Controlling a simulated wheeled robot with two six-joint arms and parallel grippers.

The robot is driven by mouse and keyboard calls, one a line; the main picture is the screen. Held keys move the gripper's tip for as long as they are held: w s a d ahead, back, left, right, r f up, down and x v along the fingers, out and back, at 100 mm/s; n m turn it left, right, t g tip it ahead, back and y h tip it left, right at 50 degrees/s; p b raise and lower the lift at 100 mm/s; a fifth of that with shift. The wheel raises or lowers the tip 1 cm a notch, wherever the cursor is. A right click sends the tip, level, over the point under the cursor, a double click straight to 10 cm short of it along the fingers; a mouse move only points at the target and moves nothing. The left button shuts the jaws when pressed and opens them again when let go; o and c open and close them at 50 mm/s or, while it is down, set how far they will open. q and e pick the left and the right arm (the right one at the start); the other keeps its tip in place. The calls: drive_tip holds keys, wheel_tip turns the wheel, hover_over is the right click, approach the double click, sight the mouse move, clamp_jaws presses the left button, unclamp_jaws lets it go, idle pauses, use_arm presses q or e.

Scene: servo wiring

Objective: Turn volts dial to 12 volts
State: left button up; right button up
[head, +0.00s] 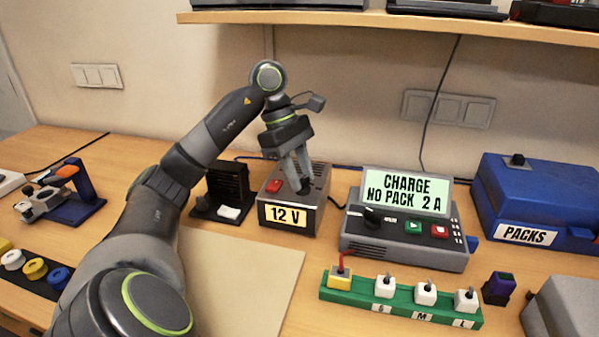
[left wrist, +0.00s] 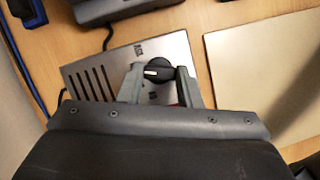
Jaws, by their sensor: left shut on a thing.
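My left gripper (head: 303,188) reaches down from above onto the box's top. In the left wrist view, the left gripper (left wrist: 158,75) is shut on the black volts dial (left wrist: 157,73), one finger on each side. The dial's white pointer mark shows between the fingers. The box's metal top (left wrist: 90,80) shows vent slots and small print too blurred to read. My right gripper is not in view.
A charger (head: 405,240) reading "CHARGE NO PACK 2 A" stands right of the box. A black stand (head: 228,185) is close on the left. A green rack (head: 400,302) and a blue PACKS case (head: 530,205) are at right. A beige mat (head: 240,285) lies in front.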

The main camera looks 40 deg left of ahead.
use_arm(q)
drive_tip(key=o, duration=1)
drive_tip(key=shift+c, duration=0.2)
drive_tip(key=shift+r, duration=0.15)
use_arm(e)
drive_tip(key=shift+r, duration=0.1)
use_arm(q)
drive_tip(key=shift+a+r+p, duration=0.15)
drive_tip(key=shift+r+p, duration=0.2)
drive_tip(key=shift+p, duration=0.05)
drive_tip(key=p+v, duration=0.3)
drive_tip(key=v, duration=0.1)
drive_tip(key=a, duration=0.1)
drive_tip(key=a+b, duration=0.1)
drive_tip(key=a, duration=0.1)
drive_tip(key=shift+s+f, duration=0.15)
drive_tip(key=shift+s, duration=0.15)
drive_tip(key=s+a, duration=0.1)
drive_tip(key=a, duration=0.8)
drive_tip(key=shift+s, duration=0.2)
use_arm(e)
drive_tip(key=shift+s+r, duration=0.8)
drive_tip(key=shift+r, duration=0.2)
